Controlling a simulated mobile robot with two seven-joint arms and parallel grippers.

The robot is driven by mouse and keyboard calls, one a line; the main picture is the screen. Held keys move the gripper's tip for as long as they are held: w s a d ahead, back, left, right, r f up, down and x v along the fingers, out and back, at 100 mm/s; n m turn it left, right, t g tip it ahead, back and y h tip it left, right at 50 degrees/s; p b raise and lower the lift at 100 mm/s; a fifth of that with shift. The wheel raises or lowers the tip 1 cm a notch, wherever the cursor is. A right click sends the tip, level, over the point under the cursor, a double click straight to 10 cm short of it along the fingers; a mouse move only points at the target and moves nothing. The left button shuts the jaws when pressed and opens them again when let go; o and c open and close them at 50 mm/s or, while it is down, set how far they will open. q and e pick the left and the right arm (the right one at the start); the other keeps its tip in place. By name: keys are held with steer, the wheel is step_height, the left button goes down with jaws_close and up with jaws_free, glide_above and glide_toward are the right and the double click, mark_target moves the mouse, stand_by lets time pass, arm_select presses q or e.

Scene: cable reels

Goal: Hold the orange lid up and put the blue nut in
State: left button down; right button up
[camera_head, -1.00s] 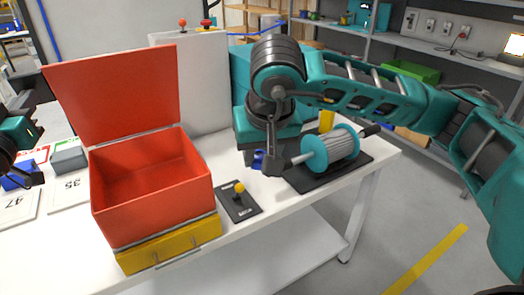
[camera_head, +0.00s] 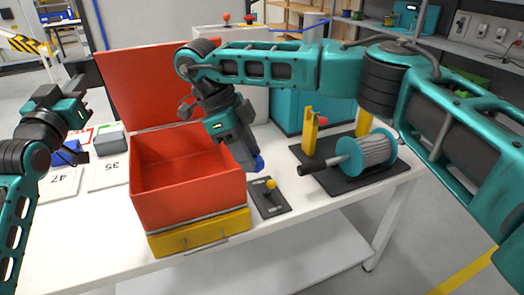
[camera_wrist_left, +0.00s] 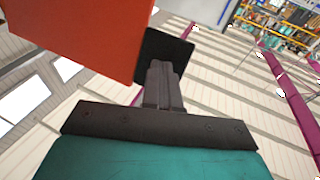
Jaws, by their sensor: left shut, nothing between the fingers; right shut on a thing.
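The orange box (camera_head: 188,200) stands on the table with its lid (camera_head: 145,88) raised at the back. My left gripper (camera_head: 80,84) is shut and empty beside the lid's left edge. In the left wrist view its closed fingers (camera_wrist_left: 163,88) are in front of a black plate (camera_wrist_left: 166,48), close to the lid (camera_wrist_left: 85,32); contact cannot be told. My right gripper (camera_head: 246,160) points down at the box's right edge. It is shut on the blue nut (camera_head: 259,163), mostly hidden by the fingers. The nut is outside the opening, behind the yellow knob in the picture.
A black plate with a yellow knob (camera_head: 271,184) lies right of the box. A teal reel (camera_head: 368,155) with a yellow bracket (camera_head: 308,132) is on a black base further right. A yellow drawer (camera_head: 198,234) is under the box. A grey block (camera_head: 110,142) stands at left.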

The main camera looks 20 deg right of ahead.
steer(key=w+a+r+m+t+y, duration=0.15)
steer(key=w+a+m+y, duration=0.35)
steer(key=m, duration=1.1)
steer(key=w+a+f+m+t+y, duration=0.15)
steer(key=w+a+m+y, duration=0.35)
steer(key=m, duration=1.1)
steer(key=shift+t+h, duration=0.4)
steer(key=shift+h, duration=0.3)
steer(key=shift+w+d+f, duration=0.2)
steer(key=shift+d+f, duration=0.1)
steer(key=shift+f, duration=1.85)
steer(key=shift+w+d+f, duration=0.2)
steer(key=shift+d+f, duration=0.05)
steer(key=shift+f, duration=1.85)
steer(key=shift+w+d+f, duration=0.2)
steer(key=shift+d+f, duration=0.1)
steer(key=shift+f, duration=1.85)
steer(key=o, duration=1.1)
